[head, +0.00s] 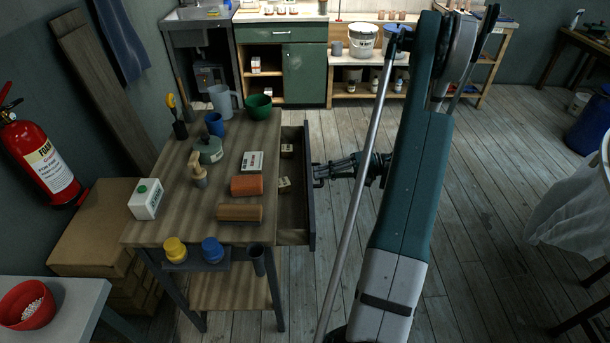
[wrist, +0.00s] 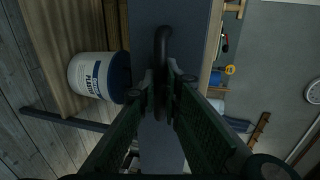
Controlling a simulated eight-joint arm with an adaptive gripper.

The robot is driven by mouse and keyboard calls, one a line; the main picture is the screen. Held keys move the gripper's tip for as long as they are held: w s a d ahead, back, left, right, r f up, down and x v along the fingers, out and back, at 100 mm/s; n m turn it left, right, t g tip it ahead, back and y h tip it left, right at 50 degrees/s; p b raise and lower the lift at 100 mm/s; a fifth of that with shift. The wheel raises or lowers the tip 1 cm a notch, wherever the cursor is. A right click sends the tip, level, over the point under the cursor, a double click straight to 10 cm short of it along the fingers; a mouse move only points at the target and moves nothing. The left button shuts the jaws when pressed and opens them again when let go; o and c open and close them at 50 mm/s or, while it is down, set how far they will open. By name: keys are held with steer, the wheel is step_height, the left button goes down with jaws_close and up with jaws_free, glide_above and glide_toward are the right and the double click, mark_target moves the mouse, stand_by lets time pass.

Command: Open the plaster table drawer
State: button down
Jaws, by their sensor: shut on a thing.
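The plaster table (head: 185,222) stands left of centre in the head view. Its drawer (head: 293,236) is pulled out to the right, with a gap showing its inside and a few small boxes (head: 284,184) in it. The dark drawer front (head: 310,215) faces my arm. My gripper (head: 320,173) is at the drawer front's outer side. In the wrist view the dark curved handle (wrist: 161,42) stands out from the drawer front (wrist: 148,150), and my gripper (wrist: 160,84) is shut on it.
Bottles, cups, terracotta pieces (head: 247,186) and a green bowl (head: 259,107) stand on the tabletop. A labelled white bucket (wrist: 88,76) is beneath the table in the wrist view. A fire extinguisher (head: 42,160) is at left.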

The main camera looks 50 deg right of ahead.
steer(key=f+v, duration=0.1)
steer(key=v, duration=0.5)
steer(key=shift+d, duration=0.2)
steer(key=shift+s+f, duration=0.1)
steer(key=shift+s, duration=0.05)
steer(key=c, duration=2.5)
jaws_free()
